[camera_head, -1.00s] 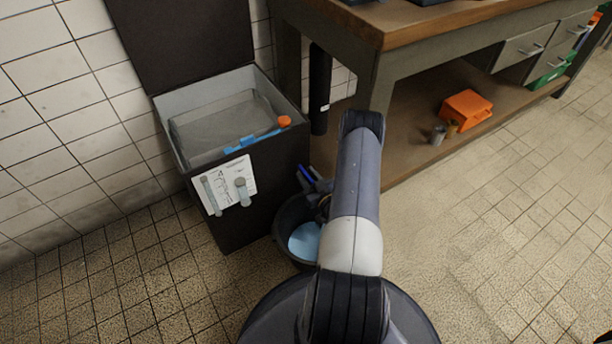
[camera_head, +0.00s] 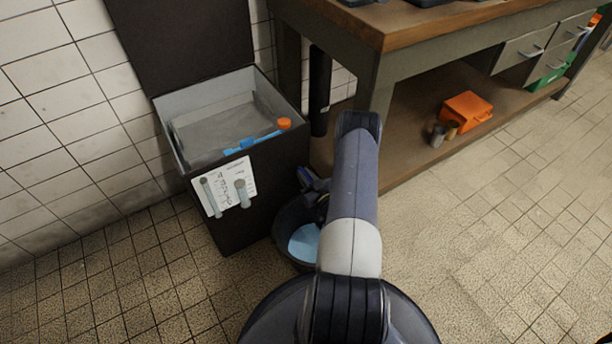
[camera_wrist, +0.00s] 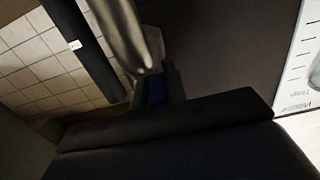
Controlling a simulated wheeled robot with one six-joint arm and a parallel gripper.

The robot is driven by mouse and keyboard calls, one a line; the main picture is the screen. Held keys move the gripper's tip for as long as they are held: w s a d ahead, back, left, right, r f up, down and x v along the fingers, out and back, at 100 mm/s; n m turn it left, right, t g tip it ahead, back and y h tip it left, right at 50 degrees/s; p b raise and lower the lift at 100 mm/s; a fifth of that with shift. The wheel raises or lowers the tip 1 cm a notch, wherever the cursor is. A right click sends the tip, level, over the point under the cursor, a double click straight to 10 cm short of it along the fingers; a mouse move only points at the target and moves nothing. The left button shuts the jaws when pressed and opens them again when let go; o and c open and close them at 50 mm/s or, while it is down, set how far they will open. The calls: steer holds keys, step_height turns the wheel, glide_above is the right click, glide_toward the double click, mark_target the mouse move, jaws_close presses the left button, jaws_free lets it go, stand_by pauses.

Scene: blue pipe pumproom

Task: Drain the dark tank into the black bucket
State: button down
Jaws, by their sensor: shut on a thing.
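The dark tank (camera_head: 262,197) stands against the tiled wall with its lid up. It shows a grey surface inside and a blue arm (camera_head: 247,143) with an orange end (camera_head: 284,124) at its front right. The black bucket (camera_head: 286,256) sits on the floor beside the tank's right side, with pale blue in it (camera_head: 304,242). My gripper (camera_head: 318,187) is at the tank's right side above the bucket, mostly hidden by my arm. In the wrist view my gripper (camera_wrist: 155,108) is shut on a blue handle (camera_wrist: 156,90), mostly covered, beside a silver metal part (camera_wrist: 132,40).
A white gauge plate (camera_head: 223,187) is on the tank's front. A wooden-topped bench (camera_head: 440,22) stands to the right, with an orange box (camera_head: 467,110) and small cans (camera_head: 440,134) on its lower shelf. A black pipe (camera_head: 319,90) hangs behind. The tiled floor at right is clear.

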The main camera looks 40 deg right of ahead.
steer(key=shift+a+f+m+h, duration=0.1)
steer(key=shift+m+h, duration=0.3)
steer(key=shift+h, duration=0.2)
steer(key=shift+a+m+g+h+b, duration=0.1)
steer(key=shift+m+g+h+b, duration=0.2)
steer(key=shift+m+h+b, duration=0.65)
steer(key=m+g+h+b, duration=0.1)
steer(key=m+h, duration=0.1)
steer(key=h, duration=0.1)
steer(key=m+g+h+b, duration=0.1)
steer(key=m+g+h, duration=0.1)
steer(key=h, duration=0.2)
steer(key=shift+w+a+f+m, duration=0.1)
steer(key=shift+w+m, duration=0.05)
steer(key=shift+m, duration=0.1)
steer(key=m+g+h+b, duration=0.3)
steer(key=m+g+h, duration=0.1)
steer(key=g, duration=0.1)
steer(key=shift+w+g+h+b, duration=0.1)
steer(key=shift+g+h+b, duration=0.2)
steer(key=shift+h, duration=0.05)
steer(key=shift+m+g+h+b, duration=0.55)
steer(key=shift+m+g, duration=0.45)
steer(key=shift+g, duration=0.5)
steer(key=shift+r, duration=0.2)
steer(key=c, duration=1.4)
jaws_free()
steer(key=shift+c, duration=0.2)
